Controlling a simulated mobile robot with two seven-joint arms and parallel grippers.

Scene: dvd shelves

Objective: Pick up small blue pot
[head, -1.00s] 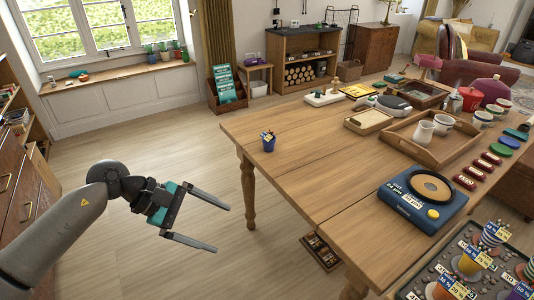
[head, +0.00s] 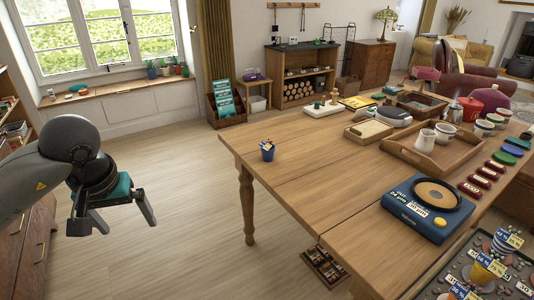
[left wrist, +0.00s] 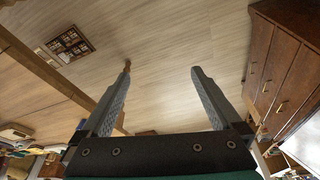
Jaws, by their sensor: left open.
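The small blue pot (head: 267,150) stands upright near the left corner of the wooden table (head: 310,172) in the head view, with a tag or label at its top. My left gripper (head: 112,226) is open and empty, at the left of the head view, well to the left of the pot and clear of the table. In the left wrist view its two fingers (left wrist: 160,92) are spread apart over the floor, with nothing between them. My right gripper is not in view.
The table carries a blue scale (head: 428,206), a wooden tray (head: 434,151) with white jugs, and a plant tray (head: 488,274). A drawer cabinet (head: 30,240) stands at the left. Open floor (head: 185,195) lies between gripper and table. A box (head: 324,266) lies on the floor.

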